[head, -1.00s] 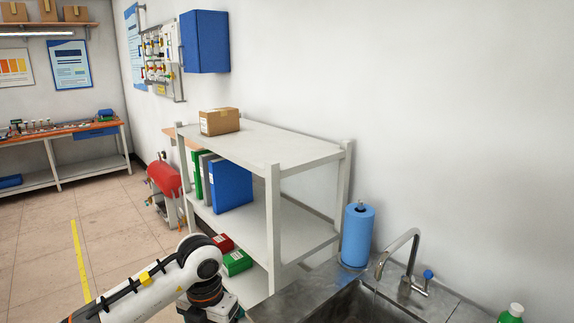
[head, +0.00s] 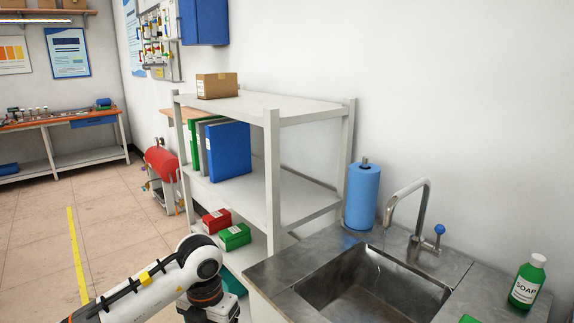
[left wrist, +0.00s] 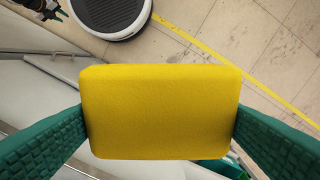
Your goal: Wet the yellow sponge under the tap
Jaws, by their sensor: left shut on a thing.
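The yellow sponge (left wrist: 160,105) fills the middle of the left wrist view. My left gripper (left wrist: 160,125) is shut on it, with a green ribbed finger against each side. In the head view only my left arm shows at the lower left; its fingers and the sponge are out of the picture there. The tap (head: 424,215) is a curved metal spout with a blue knob (head: 439,229). It stands behind the steel sink (head: 340,293), well to the right of my left arm. A faint thin line hangs below the spout; I cannot tell if it is running water.
A blue paper roll (head: 362,195) stands left of the tap. A green soap bottle (head: 528,283) stands to the right of the sink. A grey shelf unit (head: 272,180) with binders and boxes rises between my left arm and the wall. Open floor lies at the left.

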